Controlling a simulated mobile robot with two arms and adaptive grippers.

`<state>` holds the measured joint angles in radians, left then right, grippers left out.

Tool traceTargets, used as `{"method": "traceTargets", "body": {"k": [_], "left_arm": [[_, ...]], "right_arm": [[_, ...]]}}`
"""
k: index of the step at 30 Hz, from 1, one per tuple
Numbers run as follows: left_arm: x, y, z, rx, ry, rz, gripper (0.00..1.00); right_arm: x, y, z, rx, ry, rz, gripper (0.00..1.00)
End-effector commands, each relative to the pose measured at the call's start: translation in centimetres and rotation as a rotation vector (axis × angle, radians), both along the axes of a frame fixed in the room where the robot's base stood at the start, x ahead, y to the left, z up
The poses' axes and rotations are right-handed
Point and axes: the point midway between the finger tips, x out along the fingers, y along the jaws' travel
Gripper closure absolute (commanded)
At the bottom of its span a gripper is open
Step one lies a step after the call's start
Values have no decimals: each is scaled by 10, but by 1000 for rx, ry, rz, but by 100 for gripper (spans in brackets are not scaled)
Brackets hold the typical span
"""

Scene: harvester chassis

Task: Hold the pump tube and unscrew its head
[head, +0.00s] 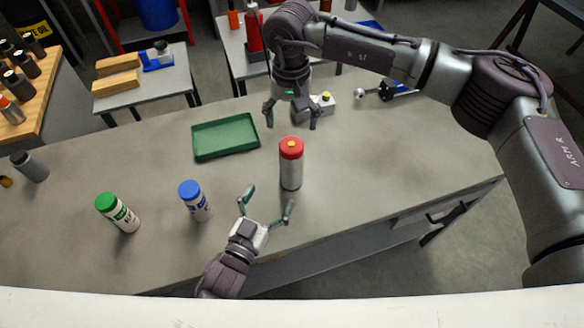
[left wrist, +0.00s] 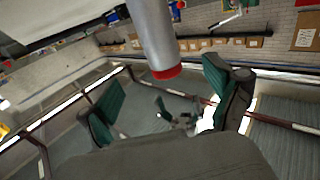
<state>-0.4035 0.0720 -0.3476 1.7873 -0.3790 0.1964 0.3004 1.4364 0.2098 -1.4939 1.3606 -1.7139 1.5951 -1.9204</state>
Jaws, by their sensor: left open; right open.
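Whether a finger touches the tube is unclear. My right gripper (head: 291,125) is open and points down, just behind and above the red head, apart from it.
A blue-capped bottle (head: 194,200) and a green-capped bottle (head: 118,212) stand left of my left gripper. A green tray (head: 225,137) lies behind them. A small device with a yellow button (head: 326,101) sits behind my right gripper.

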Motion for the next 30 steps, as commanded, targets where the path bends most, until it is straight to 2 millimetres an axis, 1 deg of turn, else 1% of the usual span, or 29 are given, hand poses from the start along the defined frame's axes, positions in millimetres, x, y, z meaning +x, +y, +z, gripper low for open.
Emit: {"method": "traceTargets", "body": {"k": [1,9,15,21,30], "left_arm": [[9,-4,2,0,-3,0,10],[58,-26,2,-1,-3,1,10],[90,-40,2,0,-1,1,10],[108,-48,1,0,0,1,10],[113,-50,1,0,1,1,10]], "right_arm": [[0,0,0,1,1,-1,19],[-1,1,0,4,2,-1,19],[-1,1,0,5,3,-1,19],[-1,1,0,6,3,-1,19],[-1,1,0,6,3,-1,19]]}}
